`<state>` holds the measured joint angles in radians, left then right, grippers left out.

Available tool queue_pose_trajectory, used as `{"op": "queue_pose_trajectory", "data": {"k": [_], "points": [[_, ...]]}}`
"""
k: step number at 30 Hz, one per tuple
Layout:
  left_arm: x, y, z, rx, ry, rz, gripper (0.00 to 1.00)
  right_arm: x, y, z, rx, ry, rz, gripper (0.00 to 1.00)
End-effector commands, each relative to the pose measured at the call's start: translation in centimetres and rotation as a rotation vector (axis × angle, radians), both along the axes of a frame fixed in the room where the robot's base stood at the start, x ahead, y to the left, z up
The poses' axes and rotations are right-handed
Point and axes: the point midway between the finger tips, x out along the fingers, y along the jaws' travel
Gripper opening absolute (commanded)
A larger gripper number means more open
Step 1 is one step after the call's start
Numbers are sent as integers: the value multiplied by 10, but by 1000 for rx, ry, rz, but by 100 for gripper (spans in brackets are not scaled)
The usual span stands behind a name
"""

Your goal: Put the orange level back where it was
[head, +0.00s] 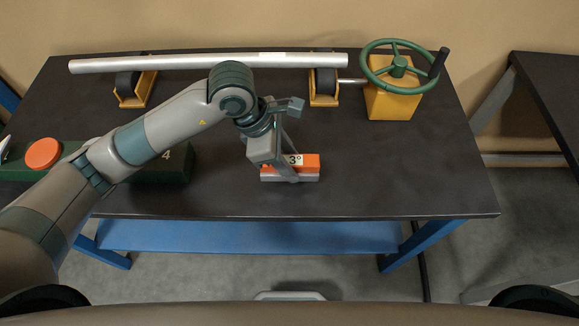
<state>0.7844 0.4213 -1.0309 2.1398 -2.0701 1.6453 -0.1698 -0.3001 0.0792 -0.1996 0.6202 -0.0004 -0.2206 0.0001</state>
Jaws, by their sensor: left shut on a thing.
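The orange level (307,168) is a small orange block with a grey lower part and a white label reading 3°. It is near the front middle of the dark table, at or just above the top; I cannot tell if it touches. My left gripper (292,166) reaches down over it from the left and is shut on it. The fingers hide part of the level. My right gripper is not in view.
A long grey pipe (200,62) lies across yellow roller stands (135,90) at the back. A green handwheel (398,66) on a yellow block (392,102) stands at the back right. A green box (165,170) with an orange disc is at the left. The table's right front is clear.

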Motion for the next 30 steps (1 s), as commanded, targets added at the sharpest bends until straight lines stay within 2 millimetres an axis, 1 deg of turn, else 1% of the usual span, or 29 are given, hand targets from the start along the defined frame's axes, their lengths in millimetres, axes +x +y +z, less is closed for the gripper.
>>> {"op": "queue_pose_trajectory", "data": {"k": [1,6,9,18,23,24,25,26,30], "points": [[-1,0,-3,0,5,1,7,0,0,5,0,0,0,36],[-1,0,-23,1,5,1,7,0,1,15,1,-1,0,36],[-1,0,-32,1,4,2,7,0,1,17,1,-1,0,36],[0,0,-36,0,0,0,7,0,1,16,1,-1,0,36],[0,0,-39,0,1,0,7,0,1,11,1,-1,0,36],[-1,0,-38,0,1,0,47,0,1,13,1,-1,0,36],[-1,0,-38,1,1,1,54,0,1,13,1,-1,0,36],[-1,0,-38,1,1,1,56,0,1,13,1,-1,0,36],[-1,0,-38,1,1,1,56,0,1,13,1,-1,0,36]]}}
